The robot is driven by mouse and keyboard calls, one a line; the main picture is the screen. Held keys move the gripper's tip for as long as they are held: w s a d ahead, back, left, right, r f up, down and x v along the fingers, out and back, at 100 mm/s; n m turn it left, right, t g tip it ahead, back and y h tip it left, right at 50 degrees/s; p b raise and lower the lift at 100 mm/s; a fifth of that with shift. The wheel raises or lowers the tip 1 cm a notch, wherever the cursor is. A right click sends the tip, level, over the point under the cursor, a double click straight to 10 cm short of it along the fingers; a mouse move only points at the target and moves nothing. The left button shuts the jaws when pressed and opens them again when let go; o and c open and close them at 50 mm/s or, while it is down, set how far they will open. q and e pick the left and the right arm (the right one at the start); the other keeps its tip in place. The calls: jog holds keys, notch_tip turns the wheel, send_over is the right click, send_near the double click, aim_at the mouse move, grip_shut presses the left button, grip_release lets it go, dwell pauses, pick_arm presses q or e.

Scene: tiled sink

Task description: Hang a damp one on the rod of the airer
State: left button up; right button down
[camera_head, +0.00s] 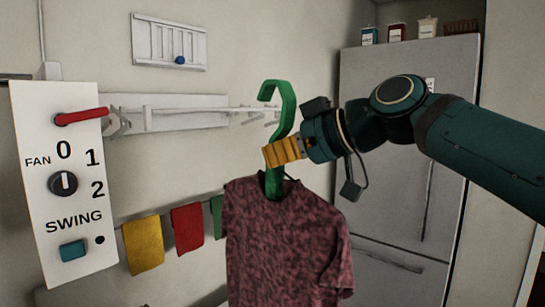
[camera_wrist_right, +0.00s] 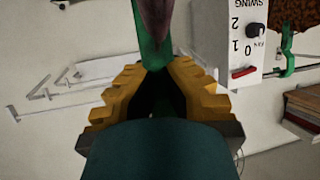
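My right gripper (camera_head: 283,151) has its yellow fingers closed around the neck of a green hanger (camera_head: 276,182). A mottled dark red shirt (camera_head: 285,240), patchy as if damp, hangs from it. The hanger's hook is up, near the outer end of the white airer (camera_head: 170,112) on the wall; I cannot tell whether it touches the rod. In the right wrist view the hanger (camera_wrist_right: 152,48) runs between the fingers (camera_wrist_right: 157,78), and the airer (camera_wrist_right: 75,82) shows at left. My left gripper is not in view.
A white control panel (camera_head: 62,210) with a red lever (camera_head: 82,117) stands at the left. Yellow (camera_head: 143,245) and red cloths (camera_head: 187,229) hang below the airer. A tall grey cabinet (camera_head: 405,120) stands at right. The right wrist view shows a brown garment (camera_wrist_right: 293,14) on another green hanger (camera_wrist_right: 287,52).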

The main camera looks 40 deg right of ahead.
aim_at(257, 172)
jog(key=shift+w+a, duration=0.2)
jog(key=shift+w, duration=2.25)
jog(key=shift+w+a+p, duration=0.15)
jog(key=shift+w+p, duration=0.55)
jog(key=shift+w, duration=0.95)
jog(key=shift+w+a+p, duration=0.1)
jog(key=shift+w+p, duration=0.55)
jog(key=shift+w, duration=1)
jog(key=shift+w+a+f+b, duration=0.1)
jog(key=shift+w+f+b, duration=0.1)
jog(key=shift+w+f, duration=0.4)
jog(key=shift+w+a+f+b, duration=0.15)
jog(key=shift+w+f, duration=0.25)
jog(key=shift+w, duration=0.4)
jog(key=shift+w+d+f+b, duration=0.1)
jog(key=shift+w+f+b, duration=0.1)
jog(key=shift+w+f, duration=0.4)
jog(key=shift+w+r, duration=0.1)
